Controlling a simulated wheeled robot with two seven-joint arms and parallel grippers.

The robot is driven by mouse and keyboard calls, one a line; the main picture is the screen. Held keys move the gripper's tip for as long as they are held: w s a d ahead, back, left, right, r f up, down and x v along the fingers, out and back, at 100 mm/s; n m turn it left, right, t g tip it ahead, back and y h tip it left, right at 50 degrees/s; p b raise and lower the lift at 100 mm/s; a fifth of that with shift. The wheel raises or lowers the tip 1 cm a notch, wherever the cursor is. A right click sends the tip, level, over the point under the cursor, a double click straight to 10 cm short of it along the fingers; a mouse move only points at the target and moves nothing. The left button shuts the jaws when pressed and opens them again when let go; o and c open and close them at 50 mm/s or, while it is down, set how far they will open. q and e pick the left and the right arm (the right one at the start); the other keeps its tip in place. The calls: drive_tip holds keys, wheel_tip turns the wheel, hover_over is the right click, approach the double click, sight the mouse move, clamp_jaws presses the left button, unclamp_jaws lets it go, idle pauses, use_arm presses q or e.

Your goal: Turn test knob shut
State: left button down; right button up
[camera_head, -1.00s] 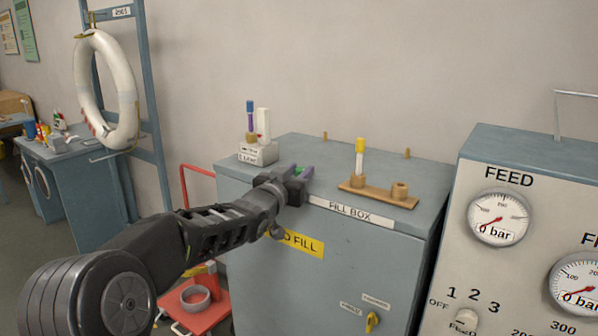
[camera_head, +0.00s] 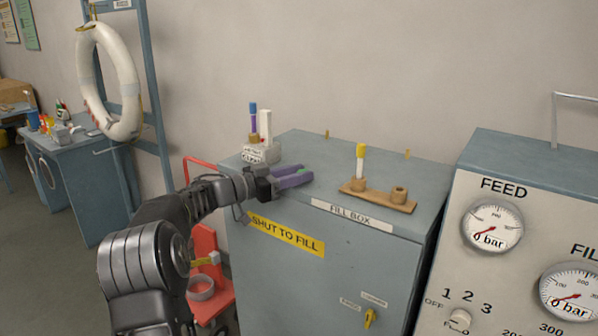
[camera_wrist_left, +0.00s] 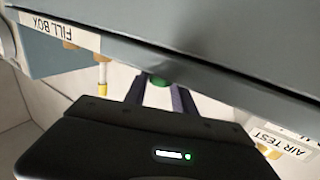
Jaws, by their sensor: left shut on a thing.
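My left gripper (camera_head: 306,173) reaches in from the left, its purple fingers just above the fill box (camera_head: 372,256) top near the front edge. It is shut on a small green thing (camera_head: 300,170). The green thing also shows between the fingers in the left wrist view (camera_wrist_left: 161,81); its full shape is hidden. A yellow knob (camera_head: 370,318) sits low on the fill box front beside small labels that I cannot read. A pale knob (camera_head: 459,317) is on the panel at the right.
A white block (camera_head: 262,153) with blue-and-purple and white upright pieces stands behind the gripper. A wooden rack (camera_head: 378,196) with a yellow-capped tube (camera_head: 360,161) stands to the right. A yellow "SHUT TO FILL" sign (camera_head: 286,236) is on the box front. A red stand (camera_head: 208,275) is left.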

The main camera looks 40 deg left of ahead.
use_arm(q)
drive_tip(key=m+h, duration=0.1)
drive_tip(key=m+g+h, duration=0.1)
drive_tip(key=shift+w+a+g+h, duration=0.1)
drive_tip(key=shift+a+g+h, duration=0.1)
drive_tip(key=shift+g+h, duration=0.15)
drive_tip(key=shift+m+h, duration=0.3)
drive_tip(key=shift+h, duration=0.15)
drive_tip(key=shift+r+g, duration=0.1)
drive_tip(key=shift+g, duration=0.25)
drive_tip(key=c, duration=1)
unclamp_jaws()
drive_tip(key=shift+c, duration=0.2)
drive_tip(key=shift+s+a, duration=0.4)
drive_tip(key=shift+s, duration=0.05)
drive_tip(key=v, duration=0.6)
drive_tip(key=shift+s+a+b, duration=0.2)
drive_tip(key=shift+b, duration=0.1)
